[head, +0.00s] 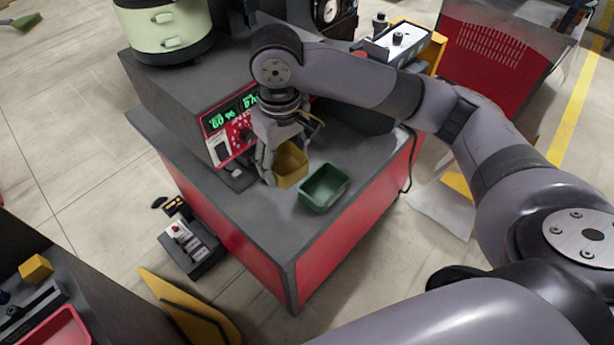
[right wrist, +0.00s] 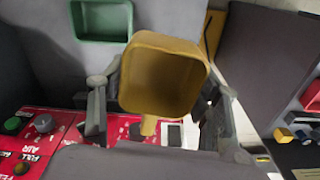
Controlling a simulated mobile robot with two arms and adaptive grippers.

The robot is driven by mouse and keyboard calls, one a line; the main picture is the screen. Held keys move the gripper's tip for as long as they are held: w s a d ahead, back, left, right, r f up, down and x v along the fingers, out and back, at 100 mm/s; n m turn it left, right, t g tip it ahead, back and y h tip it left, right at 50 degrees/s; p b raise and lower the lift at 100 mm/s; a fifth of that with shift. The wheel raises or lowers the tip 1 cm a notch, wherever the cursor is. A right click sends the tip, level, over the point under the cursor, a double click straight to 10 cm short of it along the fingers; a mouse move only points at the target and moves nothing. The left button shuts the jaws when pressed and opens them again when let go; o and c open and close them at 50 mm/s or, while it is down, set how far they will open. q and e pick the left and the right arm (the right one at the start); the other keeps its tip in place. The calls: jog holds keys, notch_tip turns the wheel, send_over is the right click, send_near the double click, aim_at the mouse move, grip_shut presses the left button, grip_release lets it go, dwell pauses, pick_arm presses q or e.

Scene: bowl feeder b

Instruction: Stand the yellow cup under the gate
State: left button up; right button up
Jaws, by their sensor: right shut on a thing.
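The yellow cup (head: 291,166) is a square, open-topped cup, held over the grey top of the red bench. My right gripper (head: 283,155) is shut on it, with a finger on either side. In the right wrist view the yellow cup (right wrist: 163,72) fills the space between the fingers of my right gripper (right wrist: 158,92), its open mouth toward the camera. I cannot tell whether the cup touches the bench top. No gate can be made out clearly; my arm covers part of the machine behind. My left gripper is not in view.
A green open bin (head: 324,188) stands on the bench top just right of the cup. The red control panel (head: 229,124) with green digits is close to the gripper on the left. A pale green bowl (head: 165,28) sits on the machine. The front bench corner is clear.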

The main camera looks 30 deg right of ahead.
aim_at(281, 213)
jog(key=w, duration=0.1)
jog(key=w+n, duration=0.1)
jog(key=w+a+b, duration=0.1)
jog(key=shift+w+f, duration=0.2)
jog(key=shift+f, duration=0.2)
jog(key=shift+f+n, duration=0.3)
jog(key=shift+f, duration=0.05)
notch_tip(281, 213, down, 19)
jog(key=shift+f+p, duration=0.1)
jog(key=shift+p, duration=0.6)
jog(key=o, duration=1)
jog(key=shift+f, duration=0.1)
